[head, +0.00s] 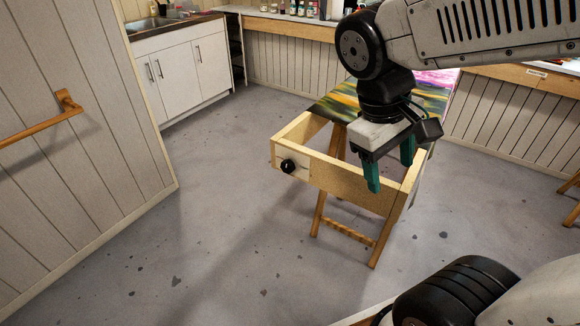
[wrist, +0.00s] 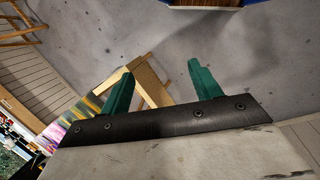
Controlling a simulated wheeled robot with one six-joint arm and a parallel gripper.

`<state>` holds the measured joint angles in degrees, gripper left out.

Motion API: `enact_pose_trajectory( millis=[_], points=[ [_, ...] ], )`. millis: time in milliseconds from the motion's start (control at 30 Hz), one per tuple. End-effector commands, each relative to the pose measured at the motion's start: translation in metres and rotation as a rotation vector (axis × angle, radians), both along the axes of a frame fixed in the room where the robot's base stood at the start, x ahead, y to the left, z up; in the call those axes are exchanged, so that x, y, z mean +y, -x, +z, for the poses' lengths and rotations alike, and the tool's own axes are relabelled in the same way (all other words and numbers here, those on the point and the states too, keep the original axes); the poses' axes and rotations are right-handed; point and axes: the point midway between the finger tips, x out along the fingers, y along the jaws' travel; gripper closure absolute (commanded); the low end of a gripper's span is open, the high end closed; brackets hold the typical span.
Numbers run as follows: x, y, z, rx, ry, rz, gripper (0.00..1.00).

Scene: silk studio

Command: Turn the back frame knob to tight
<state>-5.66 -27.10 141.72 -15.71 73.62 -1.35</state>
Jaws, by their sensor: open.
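A black round knob (head: 288,166) sits on a pale plate at the near left corner of a wooden frame (head: 345,173). I cannot read the knob's setting, nor tell whether this is the back knob. The frame stands on wooden legs and carries a painted silk (head: 350,97) at its far side. My gripper (head: 389,175) is open and empty, with green fingers pointing down over the frame's right part, to the right of the knob and apart from it. In the wrist view the fingers (wrist: 157,80) are spread, with part of the frame (wrist: 148,80) beyond them. The knob does not show there.
A wooden rail (head: 45,125) juts from the panelled wall at the left. A white cabinet (head: 180,75) with a sink stands at the back left. A counter with jars (head: 290,8) runs along the back wall. The grey floor (head: 220,230) left of the frame is clear.

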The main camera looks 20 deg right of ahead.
Motion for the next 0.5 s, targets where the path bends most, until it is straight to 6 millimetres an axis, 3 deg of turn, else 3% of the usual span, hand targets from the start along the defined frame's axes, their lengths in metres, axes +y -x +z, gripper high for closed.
enact_pose_trajectory(
  millis=[267, 500],
  points=[
    [-0.015, -0.079, -0.030, 0.295, 0.359, 0.324, 0.37],
    [-0.002, -0.158, -0.072, 0.498, 0.673, 0.631, 0.37]
  ],
)
